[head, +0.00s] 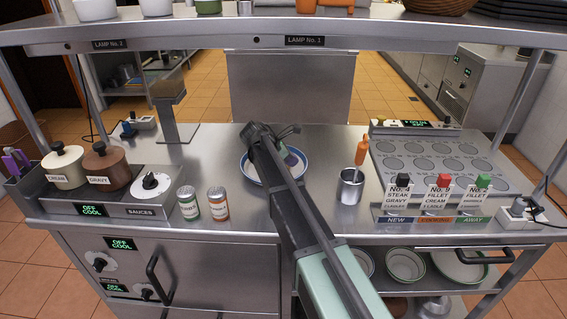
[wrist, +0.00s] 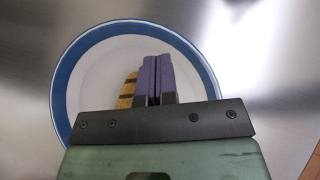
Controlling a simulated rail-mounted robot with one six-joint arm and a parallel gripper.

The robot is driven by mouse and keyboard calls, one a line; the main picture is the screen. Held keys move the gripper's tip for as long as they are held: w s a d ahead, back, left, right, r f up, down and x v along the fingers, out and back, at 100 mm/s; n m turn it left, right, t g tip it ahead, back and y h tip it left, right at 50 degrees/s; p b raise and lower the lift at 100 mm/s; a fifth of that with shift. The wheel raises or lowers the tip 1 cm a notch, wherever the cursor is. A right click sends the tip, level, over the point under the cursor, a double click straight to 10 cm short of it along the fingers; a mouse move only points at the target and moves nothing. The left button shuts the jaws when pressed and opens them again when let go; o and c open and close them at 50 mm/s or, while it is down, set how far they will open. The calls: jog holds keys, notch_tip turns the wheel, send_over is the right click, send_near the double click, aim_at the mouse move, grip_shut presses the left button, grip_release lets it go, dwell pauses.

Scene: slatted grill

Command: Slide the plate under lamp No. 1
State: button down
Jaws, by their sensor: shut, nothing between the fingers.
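The plate is white with a blue rim. The label of lamp No. 1 (head: 304,41) is on the overhead shelf's edge, above and a little right of the plate. In the wrist view the plate (wrist: 92,88) lies below my gripper (wrist: 154,60), whose purple fingers are together and empty over the plate's inside. Their height above it is unclear. A brown-yellow piece of food with dark stripes (wrist: 127,92) shows just left of the fingers.
Two shakers (head: 217,204) stand to the left. The grill (head: 440,165) is at right, the sauce station (head: 110,190) at left. The counter behind the plate is clear.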

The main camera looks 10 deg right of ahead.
aim_at(303, 167)
jog(key=b+x, duration=0.1)
jog(key=x, duration=0.2)
jog(key=shift+d+f, duration=0.1)
jog(key=shift+f, duration=0.15)
jog(key=shift+r, duration=0.1)
jog(key=shift+d, duration=0.1)
jog(key=d, duration=0.4)
jog(key=shift+w+d, duration=0.25)
